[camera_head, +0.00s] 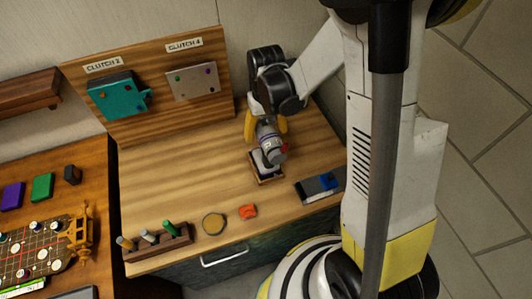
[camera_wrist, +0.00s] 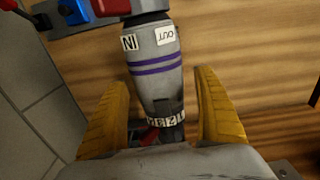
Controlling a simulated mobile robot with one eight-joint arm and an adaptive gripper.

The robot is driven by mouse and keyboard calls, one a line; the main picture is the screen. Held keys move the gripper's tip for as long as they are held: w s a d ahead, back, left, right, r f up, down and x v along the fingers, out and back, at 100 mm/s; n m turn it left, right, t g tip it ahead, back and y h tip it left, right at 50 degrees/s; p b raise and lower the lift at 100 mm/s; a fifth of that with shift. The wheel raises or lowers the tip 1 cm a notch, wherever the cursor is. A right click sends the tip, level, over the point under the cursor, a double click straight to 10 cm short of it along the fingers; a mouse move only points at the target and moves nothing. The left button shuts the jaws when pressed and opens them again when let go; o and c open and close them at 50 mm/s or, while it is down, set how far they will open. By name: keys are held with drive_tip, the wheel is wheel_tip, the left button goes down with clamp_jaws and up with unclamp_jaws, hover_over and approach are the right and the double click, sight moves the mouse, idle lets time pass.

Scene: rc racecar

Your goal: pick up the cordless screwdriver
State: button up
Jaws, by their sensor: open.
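The cordless screwdriver (camera_head: 268,138) is grey with purple stripes and stands in a small wooden-rimmed holder (camera_head: 281,178) on the workbench. In the wrist view my gripper (camera_wrist: 162,78) is open, one finger on each side of the screwdriver, with visible gaps. Part of the tool's near end is hidden by my gripper.
A back panel (camera_head: 150,65) carries a teal block (camera_head: 118,96) and a grey plate (camera_head: 193,82). A grey-and-blue device (camera_head: 320,187) lies right of the holder. A rack of screwdrivers (camera_head: 158,243), a round dish (camera_head: 214,223) and an orange piece (camera_head: 248,211) are in front.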

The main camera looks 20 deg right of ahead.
sight(266, 126)
drive_tip(key=c, duration=1.5)
drive_tip(key=shift+r, duration=0.15)
drive_tip(key=shift+r+p, duration=0.4)
drive_tip(key=shift+p, duration=0.15)
drive_tip(key=shift+r, duration=1.85)
drive_tip(key=s+d+r+p, duration=0.3)
drive_tip(key=d+r, duration=0.8)
drive_tip(key=shift+r+p, duration=0.15)
drive_tip(key=shift+p, duration=0.25)
drive_tip(key=shift+d, duration=0.1)
